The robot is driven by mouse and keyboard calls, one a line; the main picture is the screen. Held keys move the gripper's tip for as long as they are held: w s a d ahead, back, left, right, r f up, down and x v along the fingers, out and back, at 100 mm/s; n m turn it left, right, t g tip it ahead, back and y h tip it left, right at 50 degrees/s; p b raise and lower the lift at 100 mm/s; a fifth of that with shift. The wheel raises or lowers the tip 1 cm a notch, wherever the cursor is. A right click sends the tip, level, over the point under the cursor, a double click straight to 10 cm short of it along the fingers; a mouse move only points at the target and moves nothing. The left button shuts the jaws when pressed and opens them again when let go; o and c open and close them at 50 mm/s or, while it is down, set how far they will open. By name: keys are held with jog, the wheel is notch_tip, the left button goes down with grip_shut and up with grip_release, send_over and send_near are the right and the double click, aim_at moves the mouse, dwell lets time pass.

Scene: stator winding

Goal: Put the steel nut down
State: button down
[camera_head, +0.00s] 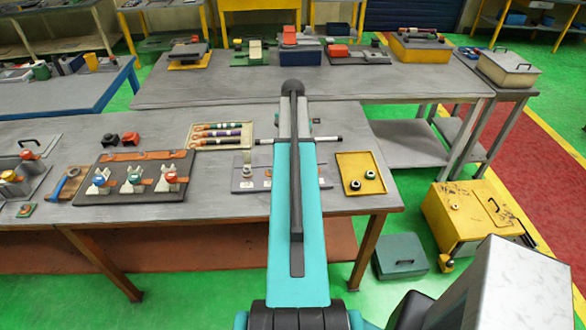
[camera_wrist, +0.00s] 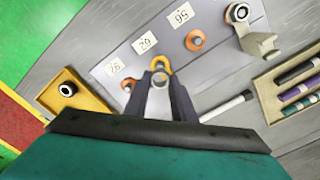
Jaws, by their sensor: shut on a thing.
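In the wrist view my gripper (camera_wrist: 160,78) is shut on the steel nut (camera_wrist: 160,82), a small grey piece between the dark fingertips. It is over a grey board (camera_wrist: 215,62) with white number labels and a diagonal row of orange rings. The middle ring (camera_wrist: 160,63) shows just beyond the fingertips, partly hidden by them. I cannot tell whether the nut touches the board. In the head view my arm covers the gripper, the nut and the middle of the board (camera_head: 240,185).
A grey bracket (camera_wrist: 262,45) with a dark-rimmed ring stands near the board's end. A rod (camera_wrist: 226,108) lies beside the board. A yellow tray (camera_head: 347,161) holds two dark-rimmed rings. A tray of coloured rods (camera_head: 250,128) and a dark fixture board (camera_head: 115,192) are to the left.

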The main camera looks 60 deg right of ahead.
jog(key=shift+w+r, duration=0.1)
jog(key=shift+r, duration=0.05)
dwell(0.3)
jog(key=w+a+f+n+b, duration=0.1)
jog(key=w+a+n+b, duration=0.2)
jog(key=w+a, duration=0.85)
jog(key=w+a+n+b, duration=0.4)
jog(key=w+a, duration=0.5)
jog(key=a, duration=0.5)
jog(key=w+a+n+b, duration=0.2)
jog(key=a+n+b, duration=0.1)
jog(key=a, duration=1.3)
jog(key=w+a+f+n+b, duration=0.1)
jog(key=w+a+n+b, duration=0.2)
jog(key=a, duration=1.4)
jog(key=shift+a+n, duration=0.15)
jog(key=shift+n, duration=0.25)
jog(key=shift+a+f, duration=0.15)
